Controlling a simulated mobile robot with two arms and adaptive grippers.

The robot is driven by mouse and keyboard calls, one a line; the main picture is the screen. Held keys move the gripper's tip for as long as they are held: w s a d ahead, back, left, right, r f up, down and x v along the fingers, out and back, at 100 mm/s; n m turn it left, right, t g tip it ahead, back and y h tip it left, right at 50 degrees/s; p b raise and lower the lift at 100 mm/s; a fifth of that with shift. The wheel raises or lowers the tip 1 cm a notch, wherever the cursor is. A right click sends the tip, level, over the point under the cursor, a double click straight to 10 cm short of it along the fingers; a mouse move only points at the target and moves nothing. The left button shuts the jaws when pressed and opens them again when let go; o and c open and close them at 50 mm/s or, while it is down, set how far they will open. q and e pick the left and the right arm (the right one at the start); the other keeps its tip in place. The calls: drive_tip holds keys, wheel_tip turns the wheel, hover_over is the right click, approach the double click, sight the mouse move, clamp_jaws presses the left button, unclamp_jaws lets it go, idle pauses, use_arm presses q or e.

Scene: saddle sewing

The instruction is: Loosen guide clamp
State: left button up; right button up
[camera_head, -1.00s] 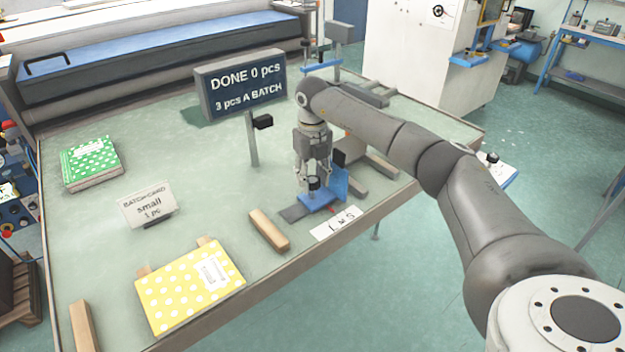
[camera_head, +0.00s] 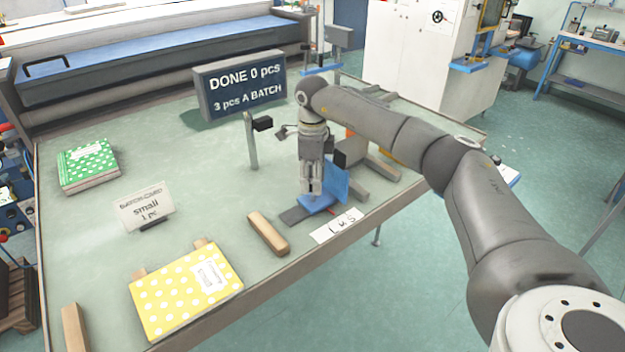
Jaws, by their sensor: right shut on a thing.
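My right gripper (camera_head: 312,191) points straight down at the blue guide (camera_head: 336,182) near the table's right front edge. Its fingers are closed together low over the guide's blue foot. They are shut on the clamp knob, which they now hide almost wholly. The guide has an upright blue plate and a flat foot, and it sits on a dark grey strip (camera_head: 294,215). A white scale card with the letters L, M and S (camera_head: 337,226) lies in front of it. My left gripper is out of view.
A dark sign (camera_head: 240,86) reads "DONE 0 pcs, 3 pcs A BATCH". A batch card (camera_head: 146,206) reads "small 1 pc". A yellow dotted booklet (camera_head: 187,290), a green dotted stack (camera_head: 89,165) and a wooden block (camera_head: 268,233) lie to the left. A thin post (camera_head: 251,145) stands behind.

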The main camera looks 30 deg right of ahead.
drive_tip(key=shift+n, duration=1.6)
drive_tip(key=o, duration=1)
wheel_tip(320, 180, up, 12)
